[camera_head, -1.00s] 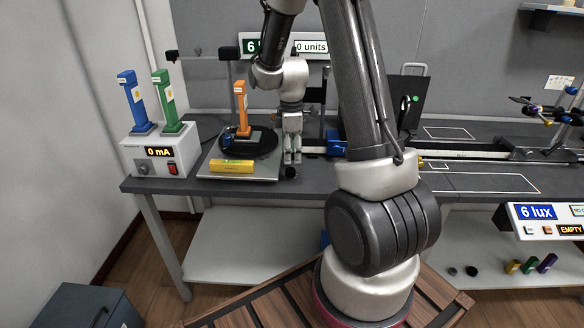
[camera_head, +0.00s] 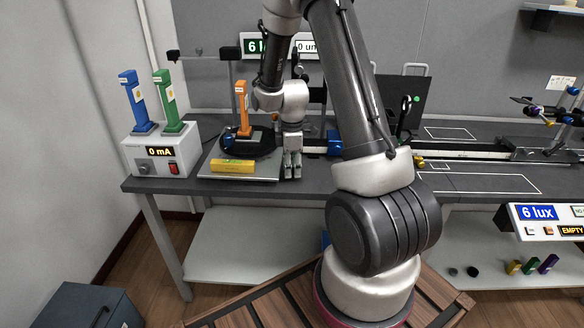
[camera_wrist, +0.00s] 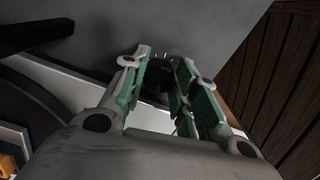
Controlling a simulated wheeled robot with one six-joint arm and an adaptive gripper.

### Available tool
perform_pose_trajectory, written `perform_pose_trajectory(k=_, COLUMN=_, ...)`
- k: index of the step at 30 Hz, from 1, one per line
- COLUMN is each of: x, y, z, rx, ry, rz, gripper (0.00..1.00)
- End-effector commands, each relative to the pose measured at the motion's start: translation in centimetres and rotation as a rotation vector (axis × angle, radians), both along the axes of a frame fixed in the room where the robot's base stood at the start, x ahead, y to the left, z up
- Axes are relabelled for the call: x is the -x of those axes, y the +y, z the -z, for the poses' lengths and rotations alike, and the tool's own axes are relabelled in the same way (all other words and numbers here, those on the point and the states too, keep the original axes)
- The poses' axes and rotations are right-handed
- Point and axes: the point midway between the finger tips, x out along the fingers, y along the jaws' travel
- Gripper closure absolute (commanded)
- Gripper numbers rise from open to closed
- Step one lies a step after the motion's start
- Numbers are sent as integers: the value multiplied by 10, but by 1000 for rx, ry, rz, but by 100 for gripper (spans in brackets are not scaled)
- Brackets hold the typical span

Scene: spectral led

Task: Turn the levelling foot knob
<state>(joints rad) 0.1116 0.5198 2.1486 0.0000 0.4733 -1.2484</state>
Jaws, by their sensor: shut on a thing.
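The levelling foot knob, a small dark round knob with a ridged edge (camera_wrist: 157,84), sits between my fingers in the wrist view. My gripper (camera_head: 292,175) points straight down at the front right corner of the base plate (camera_head: 272,170), and its fingers hide the knob in the head view. In the wrist view my gripper (camera_wrist: 160,62) has its green-padded fingers closed on the knob's two sides.
On the plate are a black round stage, an orange upright block (camera_head: 242,105) and a yellow bar (camera_head: 232,166). A power box (camera_head: 160,155) reading 0 mA stands to the left with blue and green blocks. A rail (camera_head: 460,154) runs right.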

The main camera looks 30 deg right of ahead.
Motion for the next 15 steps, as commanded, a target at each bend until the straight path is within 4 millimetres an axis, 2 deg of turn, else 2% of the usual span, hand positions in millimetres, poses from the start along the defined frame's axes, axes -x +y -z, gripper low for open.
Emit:
perform_pose_trajectory(k=8, x=0, y=0, z=0, rx=0, ry=0, rz=37, gripper=94)
perform_pose_trajectory(k=15, x=0, y=0, z=0, rx=0, ry=0, rz=170, gripper=94)
